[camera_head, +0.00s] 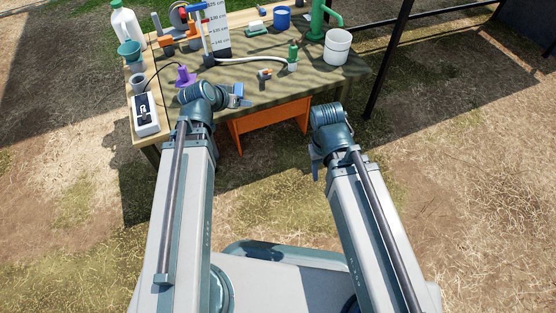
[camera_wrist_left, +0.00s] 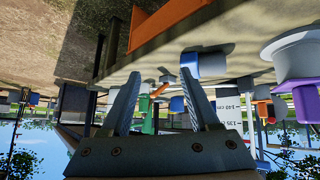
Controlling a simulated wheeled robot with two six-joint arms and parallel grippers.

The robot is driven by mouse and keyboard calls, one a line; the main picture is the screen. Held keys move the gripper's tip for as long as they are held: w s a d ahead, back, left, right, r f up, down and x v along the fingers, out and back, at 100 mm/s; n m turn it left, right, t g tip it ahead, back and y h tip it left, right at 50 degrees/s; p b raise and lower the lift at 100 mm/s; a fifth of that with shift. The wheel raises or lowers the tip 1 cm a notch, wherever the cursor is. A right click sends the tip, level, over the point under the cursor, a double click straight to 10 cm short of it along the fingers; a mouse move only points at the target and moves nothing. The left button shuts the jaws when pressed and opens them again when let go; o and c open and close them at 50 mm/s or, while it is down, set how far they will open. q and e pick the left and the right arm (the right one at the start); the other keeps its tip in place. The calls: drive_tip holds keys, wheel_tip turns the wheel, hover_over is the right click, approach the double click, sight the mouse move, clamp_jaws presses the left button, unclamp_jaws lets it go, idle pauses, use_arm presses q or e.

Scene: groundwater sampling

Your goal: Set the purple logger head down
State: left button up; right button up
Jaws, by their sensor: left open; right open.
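The purple logger head (camera_head: 184,76) stands on the table's left part, with a dark cable curving from it to the white box. In the left wrist view, which is upside down, a purple part (camera_wrist_left: 306,104) shows at the right edge, cut off by the frame. My left gripper (camera_head: 238,95) is over the table's front part, to the right of the logger head and apart from it. Its two fingers (camera_wrist_left: 160,98) are spread with nothing between them. My right gripper (camera_head: 316,168) hangs in front of the table, away from everything, its fingers small in view.
The white box (camera_head: 145,115) lies at the table's (camera_head: 262,90) left front corner. A small orange-and-grey item (camera_head: 265,73) and a hose (camera_head: 250,60) lie mid-table. A white bucket (camera_head: 337,47), green pump (camera_head: 317,22) and blue cup (camera_head: 282,17) stand at the back right.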

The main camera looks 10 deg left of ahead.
use_arm(q)
drive_tip(key=s+d+f+m+g+y, duration=0.1)
drive_tip(key=s+d+f+g+y, duration=0.1)
drive_tip(key=s+d, duration=0.6)
drive_tip(key=s+d+f+m+g+y, duration=0.1)
drive_tip(key=s+d+f+g, duration=0.3)
drive_tip(key=s+d+g, duration=0.2)
drive_tip(key=s+d, duration=0.2)
drive_tip(key=s, duration=0.1)
drive_tip(key=shift+s+g+y, duration=0.25)
drive_tip(key=shift+g+y, duration=0.05)
drive_tip(key=shift+y, duration=0.1)
drive_tip(key=shift+r, duration=0.1)
wheel_tip(320, 180, up, 45)
drive_tip(key=p, duration=4.5)
